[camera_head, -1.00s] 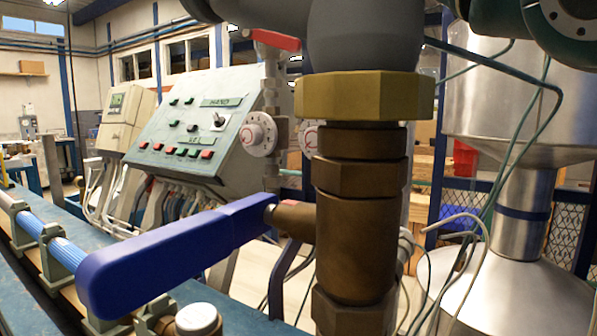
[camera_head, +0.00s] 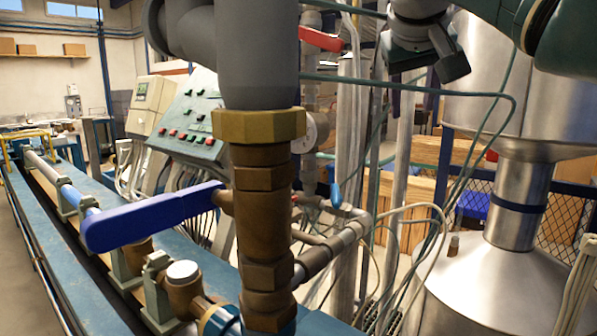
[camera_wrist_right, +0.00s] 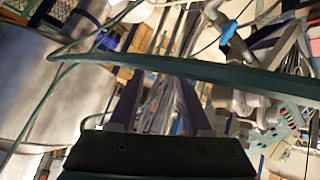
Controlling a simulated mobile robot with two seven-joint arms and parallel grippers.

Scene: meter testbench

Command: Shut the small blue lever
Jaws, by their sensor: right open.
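The small blue lever (camera_head: 335,194) sits on a pipe fitting behind the thick brass pipe, just right of centre in the head view. It stands roughly upright there. A small blue handle, which looks like the same lever, shows at the upper right of the right wrist view (camera_wrist_right: 228,32). My right gripper (camera_head: 440,68) is at the top of the head view, above and to the right of the lever and apart from it. Its two dark fingers (camera_wrist_right: 160,100) are spread and empty in the wrist view. My left gripper is not in view.
A large blue lever (camera_head: 150,217) extends left from the brass pipe (camera_head: 262,220) in front. A red lever (camera_head: 320,40) is higher up. Thin green hoses (camera_head: 420,88) cross near my right gripper. A metal tank (camera_head: 500,290) stands at right.

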